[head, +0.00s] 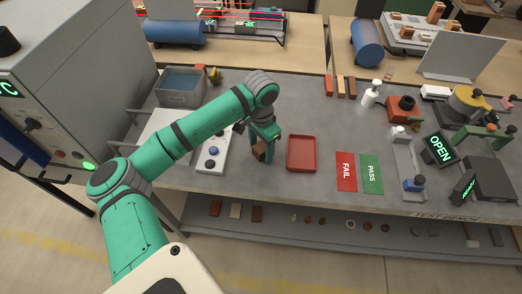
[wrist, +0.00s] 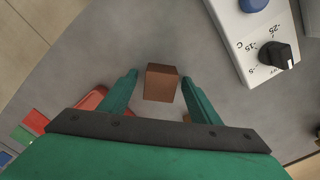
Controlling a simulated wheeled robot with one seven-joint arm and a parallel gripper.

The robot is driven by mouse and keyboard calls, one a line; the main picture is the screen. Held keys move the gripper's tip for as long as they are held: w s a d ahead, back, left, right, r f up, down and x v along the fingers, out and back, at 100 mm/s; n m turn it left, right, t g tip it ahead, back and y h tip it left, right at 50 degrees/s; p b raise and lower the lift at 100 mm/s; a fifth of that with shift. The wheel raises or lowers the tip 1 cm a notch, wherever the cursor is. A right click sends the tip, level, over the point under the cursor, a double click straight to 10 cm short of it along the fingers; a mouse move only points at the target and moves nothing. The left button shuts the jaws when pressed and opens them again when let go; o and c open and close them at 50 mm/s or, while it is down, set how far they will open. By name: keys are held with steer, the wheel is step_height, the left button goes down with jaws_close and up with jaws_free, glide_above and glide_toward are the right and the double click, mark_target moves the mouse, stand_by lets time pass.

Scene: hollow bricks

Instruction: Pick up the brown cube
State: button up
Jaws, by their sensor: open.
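The brown cube (wrist: 161,83) shows in the wrist view between the two green fingers of my gripper (wrist: 158,88). The fingers are open, with a small gap visible on the cube's left side and little or none on its right. In the head view the brown cube (head: 259,151) is at the lower end of my gripper (head: 264,150), above or on the grey bench between the white control panel and the red tray. I cannot tell whether a finger touches it.
A red tray (head: 301,154) lies just right of my gripper. A white panel with knobs (head: 213,143) is close on the left. Red FAIL (head: 346,171) and green PASS (head: 371,173) mats lie further right. Several bricks (head: 340,86) stand at the bench's back.

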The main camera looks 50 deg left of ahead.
steer(key=c, duration=1.3)
steer(key=shift+c, duration=0.2)
